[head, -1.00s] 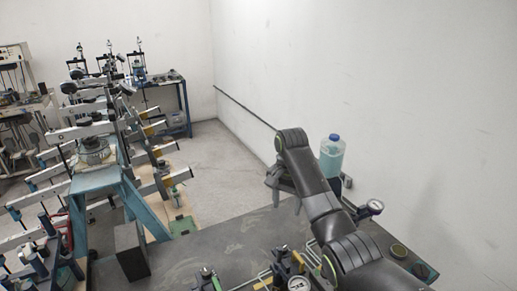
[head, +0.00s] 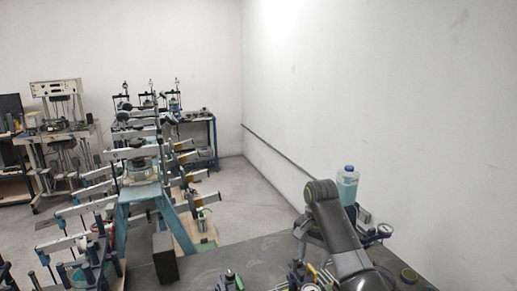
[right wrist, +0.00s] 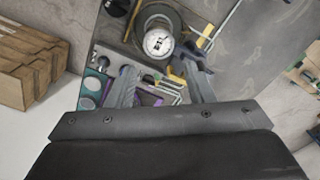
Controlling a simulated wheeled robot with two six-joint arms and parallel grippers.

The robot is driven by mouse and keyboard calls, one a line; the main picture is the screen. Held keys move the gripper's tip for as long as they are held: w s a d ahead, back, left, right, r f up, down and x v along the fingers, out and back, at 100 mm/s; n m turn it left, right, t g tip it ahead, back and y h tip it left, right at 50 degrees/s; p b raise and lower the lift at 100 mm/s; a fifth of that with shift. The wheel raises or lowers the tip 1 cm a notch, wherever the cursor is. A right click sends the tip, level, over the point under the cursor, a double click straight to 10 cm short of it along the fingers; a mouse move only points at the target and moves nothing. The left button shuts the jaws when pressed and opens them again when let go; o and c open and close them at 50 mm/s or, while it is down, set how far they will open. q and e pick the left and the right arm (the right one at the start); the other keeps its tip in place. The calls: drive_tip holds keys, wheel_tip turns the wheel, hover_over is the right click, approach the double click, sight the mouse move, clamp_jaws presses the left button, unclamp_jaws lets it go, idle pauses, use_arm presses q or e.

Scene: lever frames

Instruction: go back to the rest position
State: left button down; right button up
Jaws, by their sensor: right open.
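My right arm comes up from the bottom right of the head view as dark grey links, in front of the bench. My right gripper shows clearly in the right wrist view (right wrist: 160,80). Its two grey fingers stand apart with nothing held between them, above a tool-covered bench. In the head view the gripper is mostly hidden behind the arm, so its fingertips cannot be made out. My left gripper is not in view.
The dark bench top (head: 225,262) carries a clear bottle with bluish liquid (head: 347,185) and a small dial gauge (head: 385,230). A blue lever frame (head: 125,215) stands at left. The floor behind is partly clear.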

drive_tip(key=s+d+f+n+t, duration=0.1)
drive_tip(key=s+d+f, duration=0.4)
drive_tip(key=s+f, duration=0.35)
drive_tip(key=s+d+f+n+t, duration=0.1)
drive_tip(key=s+d+f+n, duration=0.1)
drive_tip(key=s+d+f, duration=0.6)
drive_tip(key=s+d+n+t+h, duration=0.2)
drive_tip(key=s+d+n, duration=0.1)
drive_tip(key=s, duration=2.2)
wheel_tip(320, 180, down, 33)
drive_tip(key=d+g+b, duration=0.1)
drive_tip(key=g+b, duration=0.1)
drive_tip(key=b, duration=0.6)
use_arm(q)
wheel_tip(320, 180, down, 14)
drive_tip(key=b, duration=0.6)
use_arm(e)
drive_tip(key=s+f, duration=0.7)
drive_tip(key=f, duration=0.3)
drive_tip(key=s+a+f+g+y, duration=0.1)
drive_tip(key=s+f, duration=0.7)
drive_tip(key=f, duration=0.2)
drive_tip(key=shift+s+f, duration=0.3)
